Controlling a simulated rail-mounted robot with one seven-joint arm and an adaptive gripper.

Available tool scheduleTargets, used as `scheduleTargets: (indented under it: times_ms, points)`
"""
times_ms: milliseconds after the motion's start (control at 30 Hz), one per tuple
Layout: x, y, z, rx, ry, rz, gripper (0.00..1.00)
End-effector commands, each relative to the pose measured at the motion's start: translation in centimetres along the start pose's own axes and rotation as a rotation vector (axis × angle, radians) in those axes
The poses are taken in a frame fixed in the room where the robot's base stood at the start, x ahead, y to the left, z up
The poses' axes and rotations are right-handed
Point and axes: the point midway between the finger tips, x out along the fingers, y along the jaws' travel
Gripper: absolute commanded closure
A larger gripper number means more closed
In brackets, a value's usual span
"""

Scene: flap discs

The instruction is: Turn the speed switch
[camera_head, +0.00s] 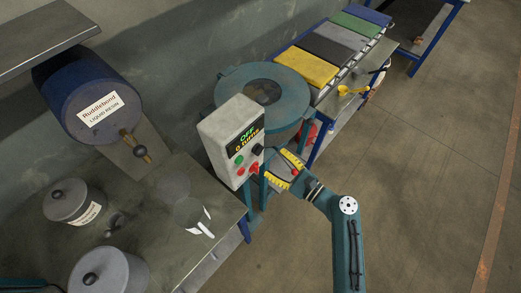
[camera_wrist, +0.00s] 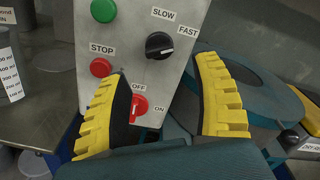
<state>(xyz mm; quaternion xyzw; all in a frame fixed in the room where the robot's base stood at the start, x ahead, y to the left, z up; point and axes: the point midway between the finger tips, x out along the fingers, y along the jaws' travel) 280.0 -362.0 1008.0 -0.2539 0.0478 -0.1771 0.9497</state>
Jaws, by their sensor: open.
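The speed switch (camera_wrist: 158,45) is a round black knob with a white mark, between the labels SLOW and FAST on a grey control box (camera_wrist: 180,85). Its white mark points to the right, towards FAST. The head view also shows the black knob (camera_head: 257,149) on the right part of the box's face. My gripper (camera_wrist: 162,68) has two yellow ribbed fingers, spread apart with nothing between them. In the wrist view the knob lies between and just beyond the fingertips. In the head view my gripper (camera_head: 274,164) is close to the box's front; the exact gap is unclear.
The box also carries a green button (camera_wrist: 104,10), a red STOP button (camera_wrist: 101,67) and a red ON/OFF switch (camera_wrist: 139,107). Its display (camera_head: 244,141) reads OFF and 0 turns. A round teal machine (camera_head: 232,92) stands behind. A metal table (camera_head: 150,230) is at left; floor is free at right.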

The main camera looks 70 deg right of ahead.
Motion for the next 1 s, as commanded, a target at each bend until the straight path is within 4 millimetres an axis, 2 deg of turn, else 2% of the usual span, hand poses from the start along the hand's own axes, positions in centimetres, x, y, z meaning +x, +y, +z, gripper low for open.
scheduleTargets:
  times_ms: [100, 300, 667, 1000]
  points:
    - [2.9, 0.0, 0.2, -0.002, -0.005, 0.003, 0.35]
    - [5.9, 0.0, 0.1, 0.0, -0.001, 0.002, 0.35]
    - [6.5, 0.0, 0.1, -0.001, 0.0, -0.001, 0.36]
    - [6.4, 0.0, 0.1, -0.001, 0.0, -0.001, 1.0]
